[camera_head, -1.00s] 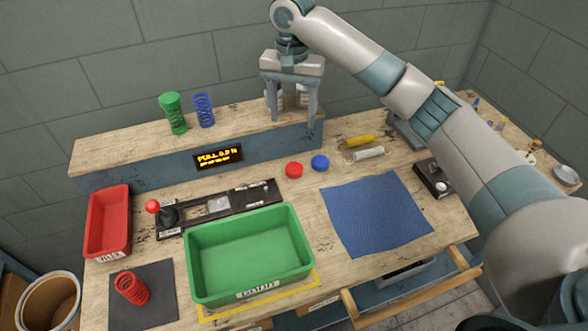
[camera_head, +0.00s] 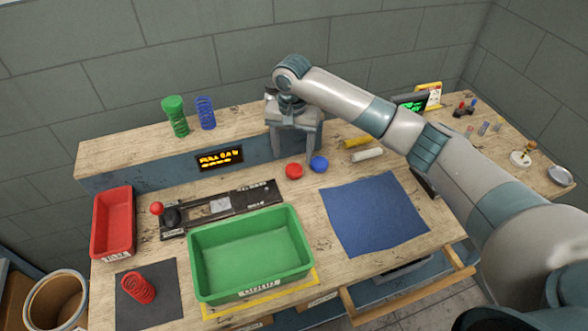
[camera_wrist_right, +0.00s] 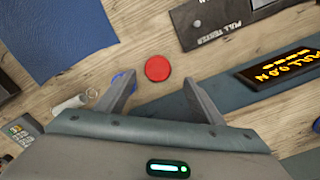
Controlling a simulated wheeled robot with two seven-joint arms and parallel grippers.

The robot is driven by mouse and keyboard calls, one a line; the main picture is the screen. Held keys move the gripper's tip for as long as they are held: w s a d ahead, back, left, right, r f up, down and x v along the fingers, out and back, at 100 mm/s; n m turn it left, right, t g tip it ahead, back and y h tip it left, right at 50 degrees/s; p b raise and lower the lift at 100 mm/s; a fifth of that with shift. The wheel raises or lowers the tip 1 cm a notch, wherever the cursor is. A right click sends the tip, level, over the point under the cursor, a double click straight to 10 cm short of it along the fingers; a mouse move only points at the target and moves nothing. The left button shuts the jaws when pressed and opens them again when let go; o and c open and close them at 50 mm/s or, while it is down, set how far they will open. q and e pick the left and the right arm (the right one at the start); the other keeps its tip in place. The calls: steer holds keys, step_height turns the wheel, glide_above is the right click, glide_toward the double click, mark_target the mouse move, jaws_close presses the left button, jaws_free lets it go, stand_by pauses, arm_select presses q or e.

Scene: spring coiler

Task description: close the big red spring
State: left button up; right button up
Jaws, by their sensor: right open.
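A red button (camera_head: 293,171) and a blue button (camera_head: 319,163) are just below the fingers. In the right wrist view the red button (camera_wrist_right: 158,68) appears between and just beyond the fingertips (camera_wrist_right: 161,85). The blue button (camera_wrist_right: 123,82) is partly hidden behind one finger. My left gripper is not seen.
A green bin (camera_head: 250,248) stands right of the spring, with a red bin (camera_head: 112,222) behind it. A pull tester (camera_head: 220,208) with a red-knobbed lever lies behind the green bin. A blue cloth (camera_head: 375,215) covers the right. Green (camera_head: 175,115) and blue (camera_head: 205,112) springs stand on the shelf.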

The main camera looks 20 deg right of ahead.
mark_target(294, 169)
steer(key=shift+f, duration=0.1)
steer(key=shift+s+d+f+p, duration=0.1)
steer(key=shift+f+p, duration=0.15)
steer(key=shift+p, duration=0.15)
step_height(294, 169, down, 4)
steer(key=shift+s+d+r+p, duration=0.1)
steer(key=shift+p, duration=0.75)
steer(key=shift+f, duration=0.35)
steer(key=c, duration=1.1)
